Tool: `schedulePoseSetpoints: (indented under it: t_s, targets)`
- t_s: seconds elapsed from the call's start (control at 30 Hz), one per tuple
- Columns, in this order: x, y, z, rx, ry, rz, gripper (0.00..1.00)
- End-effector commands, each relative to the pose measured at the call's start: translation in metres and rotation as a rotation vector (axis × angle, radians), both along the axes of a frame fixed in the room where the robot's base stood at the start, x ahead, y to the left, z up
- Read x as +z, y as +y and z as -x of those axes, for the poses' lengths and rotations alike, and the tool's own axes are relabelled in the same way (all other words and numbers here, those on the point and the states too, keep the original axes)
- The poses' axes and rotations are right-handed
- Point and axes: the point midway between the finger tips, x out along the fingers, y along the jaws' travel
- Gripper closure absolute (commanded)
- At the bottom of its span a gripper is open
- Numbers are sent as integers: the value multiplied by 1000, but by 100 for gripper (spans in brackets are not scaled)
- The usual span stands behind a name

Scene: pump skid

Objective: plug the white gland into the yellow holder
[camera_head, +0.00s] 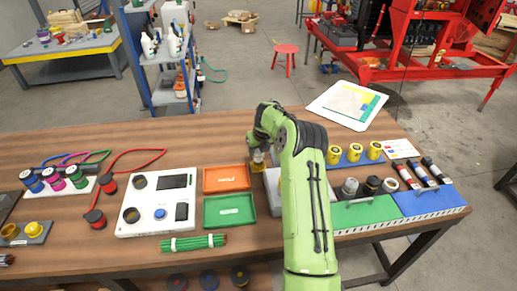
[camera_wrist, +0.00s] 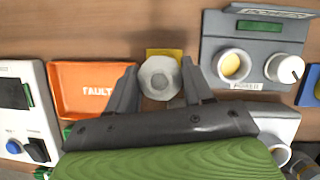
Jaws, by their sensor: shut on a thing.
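My gripper (camera_head: 258,153) is shut on the white gland (camera_wrist: 160,78), which shows end-on as a pale, many-sided piece between the two fingers in the wrist view. In the head view the gland (camera_head: 258,157) is a small pale bit under the fingers. The yellow holder (camera_wrist: 165,53) lies directly below and just behind the gland in the wrist view, mostly covered by it. In the head view a yellow edge of the holder (camera_head: 257,168) shows right under the gland. I cannot tell whether gland and holder touch or how deep the gland sits.
An orange tray (camera_head: 226,179) and a green tray (camera_head: 229,210) lie left of the gripper. Yellow cylinders (camera_head: 354,153) stand right of my arm. Bare tabletop lies behind the gripper.

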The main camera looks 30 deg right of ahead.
Motion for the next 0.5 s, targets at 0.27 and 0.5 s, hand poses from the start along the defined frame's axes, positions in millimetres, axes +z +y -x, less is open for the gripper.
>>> schedulePoseSetpoints:
  t_s: [0.27,0.5]
  targets:
    - [-4,0,0,0,0,0,85]
    - [-9,0,0,0,0,1,86]
